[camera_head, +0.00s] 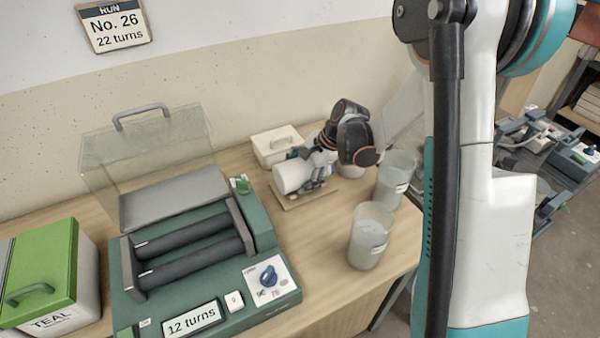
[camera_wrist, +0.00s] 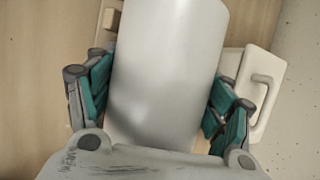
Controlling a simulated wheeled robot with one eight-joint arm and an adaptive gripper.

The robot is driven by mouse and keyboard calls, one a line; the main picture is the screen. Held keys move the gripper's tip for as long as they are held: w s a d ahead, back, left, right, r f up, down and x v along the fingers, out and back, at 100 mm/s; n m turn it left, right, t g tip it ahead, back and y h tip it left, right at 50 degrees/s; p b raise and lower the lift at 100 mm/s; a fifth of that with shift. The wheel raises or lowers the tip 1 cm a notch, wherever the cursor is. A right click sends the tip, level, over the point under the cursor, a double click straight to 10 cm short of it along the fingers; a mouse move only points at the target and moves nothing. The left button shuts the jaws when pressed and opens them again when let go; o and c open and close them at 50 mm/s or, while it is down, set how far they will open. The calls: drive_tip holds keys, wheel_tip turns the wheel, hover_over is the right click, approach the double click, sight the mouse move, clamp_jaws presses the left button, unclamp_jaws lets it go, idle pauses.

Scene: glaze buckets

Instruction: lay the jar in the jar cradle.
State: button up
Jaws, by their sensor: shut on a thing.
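The jar (camera_head: 292,177) is a white cylinder lying on its side at the wooden jar cradle (camera_head: 291,201) on the table. My gripper (camera_head: 318,176) is shut on the jar; in the wrist view the jar (camera_wrist: 168,70) fills the middle, with teal finger pads on both sides of it. In the head view the jar lies low over the cradle board; whether it rests on it or hangs just above I cannot tell. Most of the cradle is hidden under the jar and gripper.
A green roller machine (camera_head: 190,260) with a raised clear lid (camera_head: 145,150) stands left of the cradle. A lidded white box (camera_head: 275,147) is behind. Two translucent buckets (camera_head: 370,237) (camera_head: 395,180) stand to the right. A green-lidded TEAL bin (camera_head: 45,275) is far left.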

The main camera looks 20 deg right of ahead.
drive_tip(key=o, duration=1.5)
